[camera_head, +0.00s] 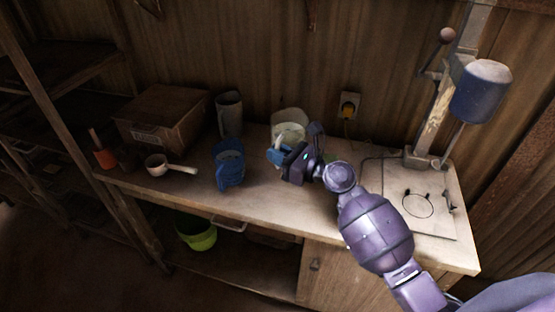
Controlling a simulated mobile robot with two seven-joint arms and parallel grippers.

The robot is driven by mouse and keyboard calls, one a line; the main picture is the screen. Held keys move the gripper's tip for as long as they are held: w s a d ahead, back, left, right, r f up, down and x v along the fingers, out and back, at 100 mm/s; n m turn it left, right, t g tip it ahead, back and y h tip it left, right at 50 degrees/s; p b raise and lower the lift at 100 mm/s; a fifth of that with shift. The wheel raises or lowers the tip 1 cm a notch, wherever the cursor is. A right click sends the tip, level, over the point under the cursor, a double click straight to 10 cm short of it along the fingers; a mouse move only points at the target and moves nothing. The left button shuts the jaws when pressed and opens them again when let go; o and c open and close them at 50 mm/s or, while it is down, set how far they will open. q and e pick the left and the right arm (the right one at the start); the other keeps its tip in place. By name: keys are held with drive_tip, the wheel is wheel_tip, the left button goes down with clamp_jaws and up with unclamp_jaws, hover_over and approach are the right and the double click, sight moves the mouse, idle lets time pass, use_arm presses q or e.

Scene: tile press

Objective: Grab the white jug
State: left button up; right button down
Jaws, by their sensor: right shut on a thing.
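The white jug (289,131) stands on the workbench against the wooden wall, right of the middle of the bench. My right gripper (278,156) reaches in from the right, at the near side of the jug. It is shut on the white jug, and the gripper hides the jug's lower front. A blue jug (229,167) stands to the left, nearer the bench's front edge. My left gripper is not in view.
A grey jug (229,114) and a cardboard box (161,117) stand at the back left. A white scoop (158,165) lies in front of the box. A press (480,92) stands at the right end. A green bucket (197,234) is below the workbench (262,203).

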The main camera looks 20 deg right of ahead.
sight(278, 143)
drive_tip(key=shift+r+p, duration=0.8)
drive_tip(key=shift+r, duration=2.3)
